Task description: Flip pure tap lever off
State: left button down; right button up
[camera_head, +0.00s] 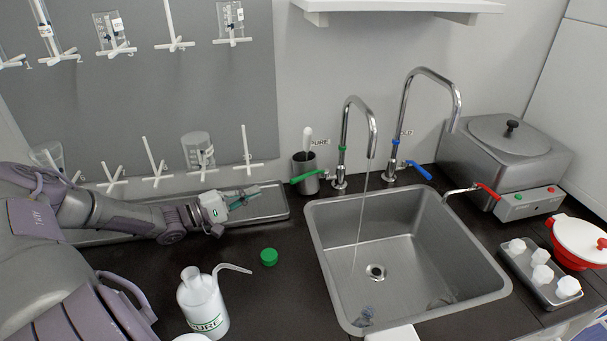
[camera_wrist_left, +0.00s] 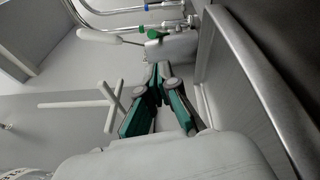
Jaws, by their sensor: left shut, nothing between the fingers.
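The pure tap (camera_head: 345,140) is the chrome gooseneck with a green band, behind the sink's left side. A thin stream of water (camera_head: 361,210) runs from its spout into the sink (camera_head: 395,225). Its green lever (camera_head: 307,176) points left, in front of a metal cup. In the left wrist view, a green piece (camera_wrist_left: 152,33), seemingly the lever, shows beyond the fingertips, beside the cup (camera_wrist_left: 175,46). My left gripper (camera_head: 255,191), also in the left wrist view (camera_wrist_left: 158,68), is shut and empty, left of the lever and apart from it. My right gripper is not in view.
A second tap with a blue lever (camera_head: 418,169) stands to the right. The metal cup (camera_head: 305,165) holds a white-tipped tool. A drying rack (camera_head: 225,100) hangs behind my left arm. A wash bottle (camera_head: 203,300) and green cap (camera_head: 269,257) stand in front.

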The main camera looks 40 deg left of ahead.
pick_arm(q)
jog(key=shift+w, duration=0.3)
jog(key=shift+w+d+r, duration=0.1)
jog(key=shift+w+d, duration=0.1)
jog(key=shift+w, duration=0.1)
jog(key=x, duration=0.4)
jog(key=shift+r, duration=0.2)
jog(key=x, duration=0.3)
jog(key=shift+w+d+f, duration=0.1)
jog(key=shift+w+d, duration=0.05)
jog(key=shift+w, duration=0.25)
jog(key=shift+w+d, duration=0.2)
jog(key=shift+w, duration=0.3)
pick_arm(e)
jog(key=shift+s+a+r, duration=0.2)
pick_arm(q)
jog(key=shift+p, duration=0.3)
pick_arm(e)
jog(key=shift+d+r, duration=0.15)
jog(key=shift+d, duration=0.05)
